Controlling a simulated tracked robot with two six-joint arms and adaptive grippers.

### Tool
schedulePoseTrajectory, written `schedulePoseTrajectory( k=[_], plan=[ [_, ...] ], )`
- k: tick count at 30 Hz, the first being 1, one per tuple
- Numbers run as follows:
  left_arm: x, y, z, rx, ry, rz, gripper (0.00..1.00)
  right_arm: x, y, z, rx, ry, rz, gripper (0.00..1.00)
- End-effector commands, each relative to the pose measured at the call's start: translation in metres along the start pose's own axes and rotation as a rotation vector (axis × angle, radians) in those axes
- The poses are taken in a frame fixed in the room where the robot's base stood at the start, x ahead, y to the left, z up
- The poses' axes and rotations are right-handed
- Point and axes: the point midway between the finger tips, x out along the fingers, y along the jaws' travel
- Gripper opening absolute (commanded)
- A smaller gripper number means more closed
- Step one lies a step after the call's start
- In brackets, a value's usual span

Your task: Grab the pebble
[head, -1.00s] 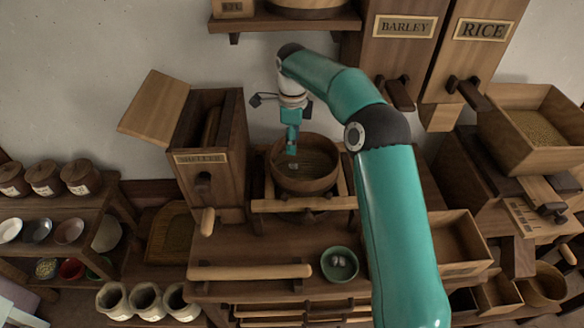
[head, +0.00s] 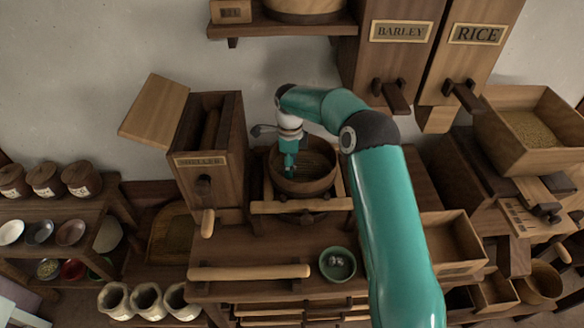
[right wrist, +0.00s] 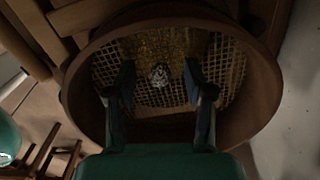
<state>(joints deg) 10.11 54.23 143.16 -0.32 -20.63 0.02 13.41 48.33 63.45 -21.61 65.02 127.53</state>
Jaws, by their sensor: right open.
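A small grey, speckled pebble (right wrist: 159,76) lies on the mesh of a round wooden sieve (right wrist: 268,90) in the right wrist view, beside some yellowish grain. My right gripper (head: 289,172) points down into the sieve (head: 322,184) in the head view. Its two fingers are open, one to each side of the pebble in the right wrist view, with a gap on both sides. The gripper hides the pebble in the head view. My left gripper is not in view.
The sieve rests on a wooden frame, beside the huller box (head: 208,170) on its left. A green bowl (head: 325,273) with small grey lumps stands in front. Rice and barley chutes (head: 398,55) hang at the back right.

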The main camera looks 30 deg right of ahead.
Motion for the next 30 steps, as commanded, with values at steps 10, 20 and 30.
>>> schedulePoseTrajectory(
  k=[10, 20, 30],
  plan=[
    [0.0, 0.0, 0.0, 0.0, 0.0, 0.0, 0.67, -0.001, 0.0, 0.0, 0.0, 0.0, 0.0, 0.06],
    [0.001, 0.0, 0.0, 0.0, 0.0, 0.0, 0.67, -0.004, -0.001, 0.0, 0.001, -0.001, -0.001, 0.06],
    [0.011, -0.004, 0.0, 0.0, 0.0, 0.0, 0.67, -0.056, -0.001, 0.0, 0.002, -0.004, -0.005, 0.06]
  ],
)
